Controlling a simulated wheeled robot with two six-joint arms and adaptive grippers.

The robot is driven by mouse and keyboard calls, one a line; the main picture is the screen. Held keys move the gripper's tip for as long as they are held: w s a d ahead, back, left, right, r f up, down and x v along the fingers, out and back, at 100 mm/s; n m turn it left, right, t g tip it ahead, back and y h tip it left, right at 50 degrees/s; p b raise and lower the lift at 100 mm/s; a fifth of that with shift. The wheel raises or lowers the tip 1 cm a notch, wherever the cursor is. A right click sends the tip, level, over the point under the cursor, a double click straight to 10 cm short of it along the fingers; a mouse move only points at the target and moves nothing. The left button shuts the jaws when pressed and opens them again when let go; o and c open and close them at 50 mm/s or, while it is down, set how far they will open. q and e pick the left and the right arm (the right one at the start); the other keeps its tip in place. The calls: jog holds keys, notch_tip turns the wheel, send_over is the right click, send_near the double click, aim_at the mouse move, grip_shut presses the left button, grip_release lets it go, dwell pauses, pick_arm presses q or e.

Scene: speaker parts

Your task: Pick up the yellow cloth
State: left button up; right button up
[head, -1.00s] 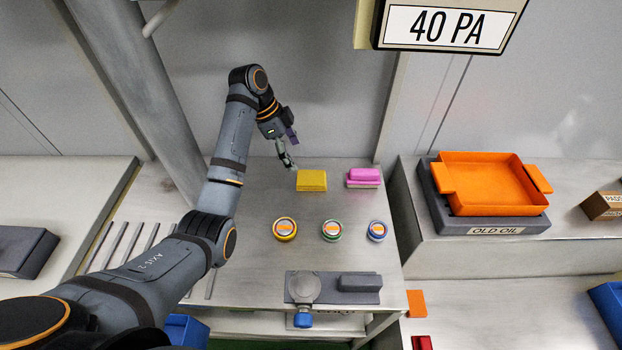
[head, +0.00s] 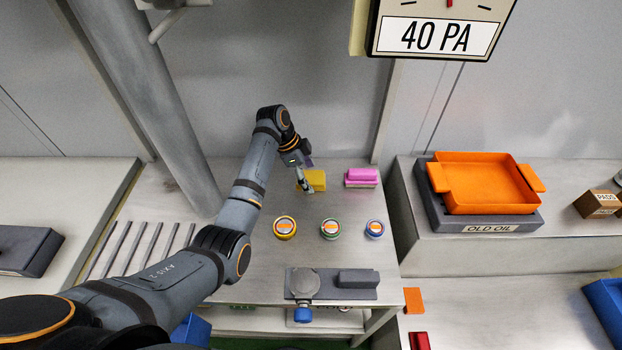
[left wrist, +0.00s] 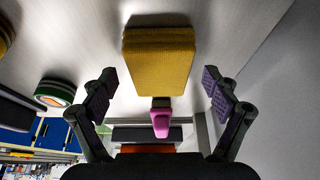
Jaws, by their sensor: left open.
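The yellow cloth (head: 316,181) is a folded block lying on the metal table, towards its back edge. My left gripper (head: 304,181) is at the cloth's left side in the head view and hides part of it. In the left wrist view the cloth (left wrist: 158,62) lies ahead, between the lines of the two fingers. The fingers of my left gripper (left wrist: 160,92), with purple pads, are spread wide on either side, and nothing is held. Whether a finger touches the cloth cannot be told. My right gripper is not in view.
A pink block (head: 361,176) stands right of the cloth. Three round tins, yellow (head: 285,227), green (head: 330,229) and blue (head: 375,229), stand in front of it. A dark grey fixture (head: 332,285) is at the table's front. An orange tray (head: 484,184) is on the right.

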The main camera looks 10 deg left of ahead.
pick_arm(q)
jog(key=c, duration=1.2)
jog(key=shift+r, duration=0.1)
